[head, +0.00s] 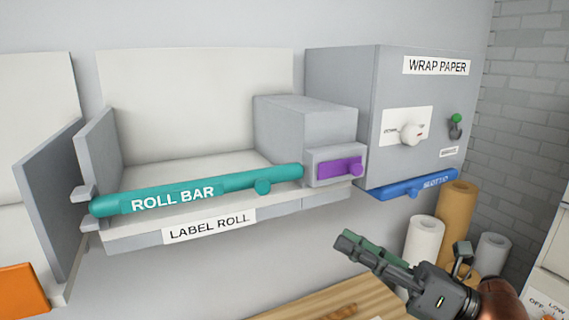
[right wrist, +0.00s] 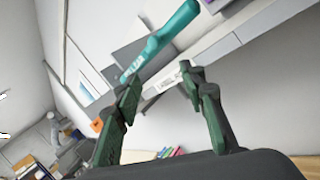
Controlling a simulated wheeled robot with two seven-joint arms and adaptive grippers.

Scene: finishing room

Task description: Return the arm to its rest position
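My right gripper (head: 352,244) is in the lower right of the head view, in front of the wall units and above a wooden surface. In the right wrist view its two green fingers (right wrist: 160,82) stand apart with nothing between them. The teal roll bar (head: 225,185) lies across the front of the label roll bay, up and left of the gripper and apart from it. The bar also shows beyond the fingers in the right wrist view (right wrist: 162,38). My left gripper is in neither view.
The grey wrap paper box (head: 345,75) has a knob (head: 411,132), a green-tipped switch (head: 455,125) and a blue bar (head: 405,188). A purple-fronted block (head: 340,168) sits left of it. Paper rolls (head: 424,245) stand behind my right gripper. A wooden surface (head: 290,308) lies below.

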